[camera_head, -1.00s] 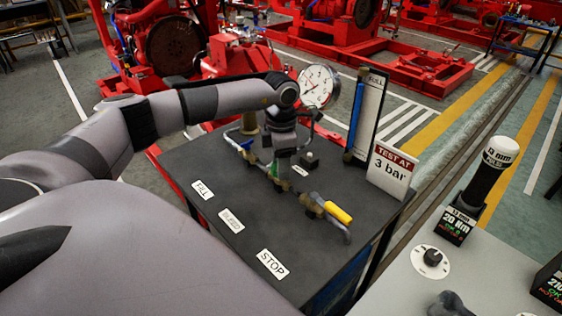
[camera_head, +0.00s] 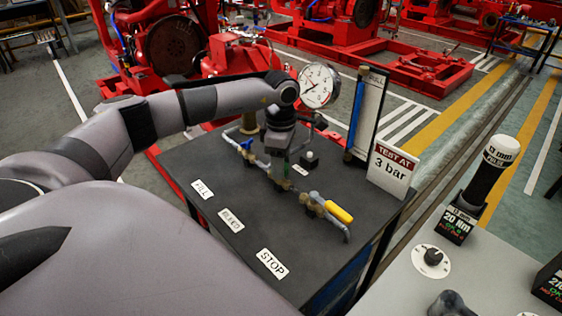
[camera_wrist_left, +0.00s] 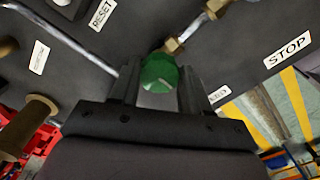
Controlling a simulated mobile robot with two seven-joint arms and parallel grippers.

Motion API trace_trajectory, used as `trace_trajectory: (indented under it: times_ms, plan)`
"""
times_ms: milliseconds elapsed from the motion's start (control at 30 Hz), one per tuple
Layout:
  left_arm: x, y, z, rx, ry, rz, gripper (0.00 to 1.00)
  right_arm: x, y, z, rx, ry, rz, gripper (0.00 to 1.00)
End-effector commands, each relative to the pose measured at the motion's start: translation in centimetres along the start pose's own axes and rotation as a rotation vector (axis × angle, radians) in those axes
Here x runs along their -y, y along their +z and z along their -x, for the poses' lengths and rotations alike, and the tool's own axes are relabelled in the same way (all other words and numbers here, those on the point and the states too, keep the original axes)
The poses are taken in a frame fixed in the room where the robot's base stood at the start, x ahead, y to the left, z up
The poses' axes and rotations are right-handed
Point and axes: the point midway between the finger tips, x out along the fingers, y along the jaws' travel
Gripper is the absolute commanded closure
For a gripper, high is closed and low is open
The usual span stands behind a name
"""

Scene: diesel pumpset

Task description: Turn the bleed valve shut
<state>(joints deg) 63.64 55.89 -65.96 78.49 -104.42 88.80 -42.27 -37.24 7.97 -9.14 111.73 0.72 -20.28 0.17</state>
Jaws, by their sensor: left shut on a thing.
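The bleed valve has a round green knob (camera_wrist_left: 158,73) with a pale mark, on a brass stem, in the left wrist view. My left gripper (camera_wrist_left: 160,88) has one finger on each side of this knob and is shut on it. In the head view the left gripper (camera_head: 279,165) points down at the pipework on the dark bench, and it mostly hides the knob. The BLEED label (camera_head: 231,220) lies on the bench in front of the pipe. My right gripper is not in view.
A blue-handled valve (camera_head: 247,144) and a yellow-handled valve (camera_head: 338,212) flank the gripper on the pipe. Behind stand a pressure gauge (camera_head: 317,86) and a tall gauge board (camera_head: 368,108). A "TEST AT 3 bar" sign (camera_head: 391,171) stands at right.

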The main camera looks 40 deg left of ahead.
Motion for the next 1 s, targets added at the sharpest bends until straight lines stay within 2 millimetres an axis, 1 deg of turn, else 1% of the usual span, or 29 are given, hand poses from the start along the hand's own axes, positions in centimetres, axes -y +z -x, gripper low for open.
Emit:
trace_trajectory:
  times_ms: [267, 300, 367, 633, 733, 867, 1000]
  plan:
    - [-0.1, 0.0, 0.2, 0.002, 0.006, -0.003, 0.84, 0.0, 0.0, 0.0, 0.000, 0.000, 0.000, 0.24]
    - [-0.1, 0.0, 0.2, 0.001, 0.006, -0.003, 0.47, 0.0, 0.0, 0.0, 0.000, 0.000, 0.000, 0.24]
    - [-0.1, 0.0, 0.2, 0.001, 0.005, -0.003, 0.28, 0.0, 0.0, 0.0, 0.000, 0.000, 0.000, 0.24]
    - [-0.1, 0.0, 0.1, 0.000, 0.002, -0.002, 0.28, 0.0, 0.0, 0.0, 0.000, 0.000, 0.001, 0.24]
    - [-0.1, 0.0, 0.6, 0.001, 0.003, -0.002, 0.28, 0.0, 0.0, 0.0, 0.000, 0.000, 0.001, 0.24]
    - [-0.1, 0.0, 2.5, 0.003, 0.007, -0.002, 0.28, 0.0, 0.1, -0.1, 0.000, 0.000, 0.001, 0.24]
    - [-0.1, 0.1, 4.8, 0.003, 0.006, -0.003, 0.28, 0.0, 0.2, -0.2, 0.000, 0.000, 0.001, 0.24]
